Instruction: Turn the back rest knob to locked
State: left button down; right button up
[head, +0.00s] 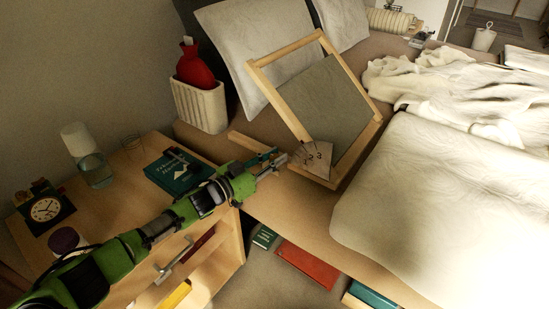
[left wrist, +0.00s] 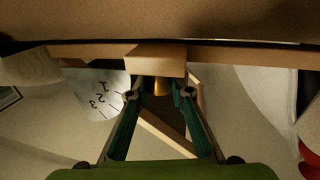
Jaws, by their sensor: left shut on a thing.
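The back rest (head: 341,108) is a wooden frame with a grey panel, tilted up on the bed. A pale dial plate (head: 320,155) marked 1, 2, 3 sits at its near lower corner; the plate also shows inverted in the left wrist view (left wrist: 98,98). My left gripper (head: 277,162) reaches in from the left, just beside the plate. In the left wrist view its fingers are shut on the knob, a wooden block (left wrist: 157,60) with a brass-coloured shaft (left wrist: 161,87) between the fingertips. In the head view the knob is hidden by the gripper. Which mark it points to cannot be told.
A nightstand at left holds a teal book (head: 180,170), a clock (head: 46,209) and a bottle (head: 92,168). A white bin (head: 199,106) with a red hot-water bottle (head: 194,68) stands behind. A white duvet (head: 445,200) lies to the right. Books lie below the bed's edge.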

dwell(0.4)
pick_arm(q)
jog(key=c, duration=1.8)
grip_release()
jog(key=v, duration=1.2)
